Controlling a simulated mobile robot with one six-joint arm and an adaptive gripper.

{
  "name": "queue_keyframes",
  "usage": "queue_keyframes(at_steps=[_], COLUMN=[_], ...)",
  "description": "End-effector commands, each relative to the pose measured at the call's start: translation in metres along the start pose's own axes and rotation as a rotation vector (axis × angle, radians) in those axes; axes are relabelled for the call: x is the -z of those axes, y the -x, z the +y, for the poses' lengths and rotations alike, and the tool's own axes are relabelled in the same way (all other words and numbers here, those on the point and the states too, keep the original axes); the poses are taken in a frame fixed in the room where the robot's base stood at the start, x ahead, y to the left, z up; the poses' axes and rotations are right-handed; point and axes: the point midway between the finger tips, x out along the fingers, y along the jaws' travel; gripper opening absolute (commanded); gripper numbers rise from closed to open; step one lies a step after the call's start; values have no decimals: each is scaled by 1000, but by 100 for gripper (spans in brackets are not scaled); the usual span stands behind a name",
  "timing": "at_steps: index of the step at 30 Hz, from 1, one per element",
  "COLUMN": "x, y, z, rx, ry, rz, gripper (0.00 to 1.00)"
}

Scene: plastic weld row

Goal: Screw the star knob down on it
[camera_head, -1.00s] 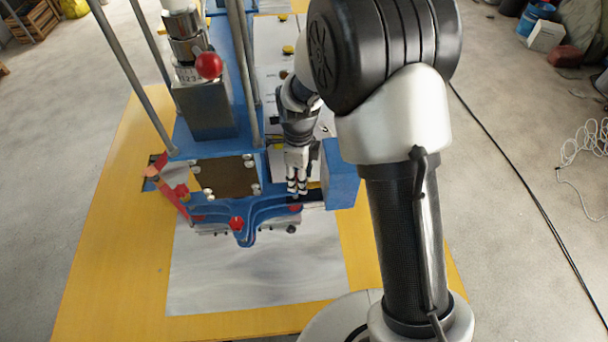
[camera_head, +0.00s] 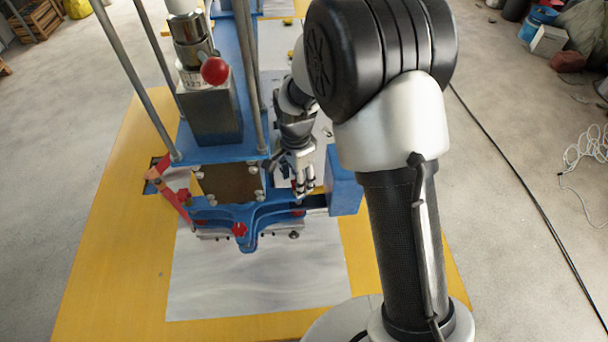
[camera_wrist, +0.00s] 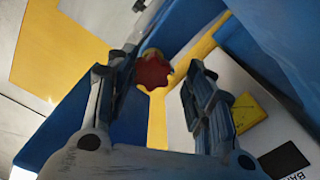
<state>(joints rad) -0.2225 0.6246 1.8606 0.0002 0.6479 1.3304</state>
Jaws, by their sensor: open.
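A red star knob (camera_wrist: 152,72) shows in the wrist view between the two fingers of my gripper (camera_wrist: 166,78), closer to the left finger. My gripper is open; I cannot tell whether a finger touches the knob. In the head view, my gripper (camera_head: 304,190) points down beside the blue press frame (camera_head: 262,215), left of a blue block. A small red knob (camera_head: 298,212) shows just below the fingertips. Another red star knob (camera_head: 239,229) sits at the front middle of the frame. Whatever lies under the knob between my fingers is hidden.
The blue block (camera_head: 345,185) stands close on the gripper's right. The press column with a red ball handle (camera_head: 215,71) and tall grey rods rise to the left. A grey sheet (camera_head: 255,285) on the yellow table (camera_head: 95,265) is clear in front.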

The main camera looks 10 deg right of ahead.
Motion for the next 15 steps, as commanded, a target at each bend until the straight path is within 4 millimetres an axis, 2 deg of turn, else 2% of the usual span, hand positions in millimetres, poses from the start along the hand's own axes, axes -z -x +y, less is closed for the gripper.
queue_keyframes(at_steps=[1, 15], x=[-8, -9], y=[-2, -2], z=[2, -5], rx=[-9, -2], ry=[78, 793], rz=[-6, -4], gripper=[48, 48])
